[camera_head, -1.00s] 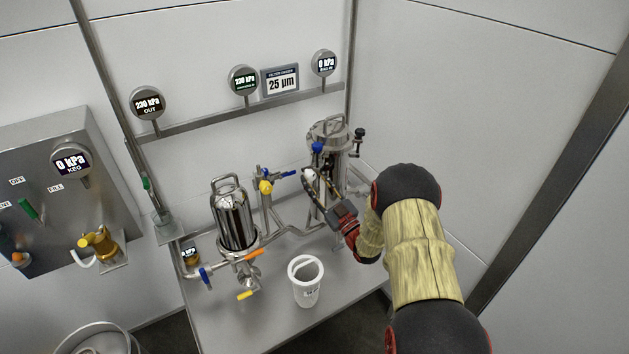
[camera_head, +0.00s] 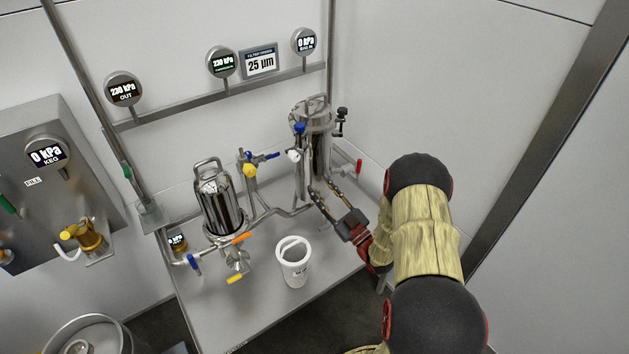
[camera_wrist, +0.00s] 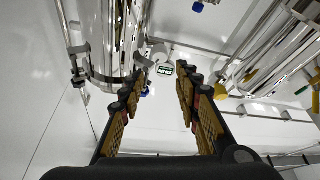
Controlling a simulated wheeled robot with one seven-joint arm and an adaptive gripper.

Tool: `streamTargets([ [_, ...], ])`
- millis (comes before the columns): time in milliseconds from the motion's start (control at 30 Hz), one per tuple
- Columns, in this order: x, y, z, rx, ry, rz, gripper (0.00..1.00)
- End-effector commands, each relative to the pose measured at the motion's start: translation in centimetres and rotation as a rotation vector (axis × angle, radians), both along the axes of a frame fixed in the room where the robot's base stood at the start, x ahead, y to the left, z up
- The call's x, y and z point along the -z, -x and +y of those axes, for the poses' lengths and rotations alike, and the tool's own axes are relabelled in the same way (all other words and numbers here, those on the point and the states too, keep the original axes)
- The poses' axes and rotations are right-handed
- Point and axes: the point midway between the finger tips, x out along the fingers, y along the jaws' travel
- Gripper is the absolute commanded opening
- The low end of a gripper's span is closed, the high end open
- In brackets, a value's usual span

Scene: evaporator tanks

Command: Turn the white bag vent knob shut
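The white bag vent knob (camera_head: 293,155) sits on the front left of the tall steel bag housing (camera_head: 321,150), just below a blue knob (camera_head: 299,128). A pale round part, likely the white knob, shows beyond my fingertips in the wrist view (camera_wrist: 158,52). My gripper (camera_head: 320,189) is below and to the right of the white knob in the head view, by the lower part of the housing. In the wrist view my gripper (camera_wrist: 161,76) has its two fingers spread with nothing between them. I cannot tell the knob's exact angle.
A shorter steel filter (camera_head: 220,205) and a white bucket (camera_head: 293,262) stand to the left on the steel table (camera_head: 215,317). A red-handled valve (camera_head: 357,167) is right of the housing. Pipes and a yellow valve (camera_head: 249,170) are left of it.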

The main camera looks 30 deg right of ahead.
Motion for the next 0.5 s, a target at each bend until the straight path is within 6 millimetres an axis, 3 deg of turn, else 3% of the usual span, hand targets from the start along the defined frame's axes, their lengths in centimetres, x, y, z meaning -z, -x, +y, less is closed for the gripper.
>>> streamTargets([
  [367, 0.0, 0.3, 0.0, -0.001, 0.000, -0.001, 0.33],
  [433, -0.8, 0.1, 0.2, -0.006, 0.005, -0.006, 0.33],
  [500, -3.0, -0.2, 0.7, -0.016, 0.021, -0.025, 0.33],
])
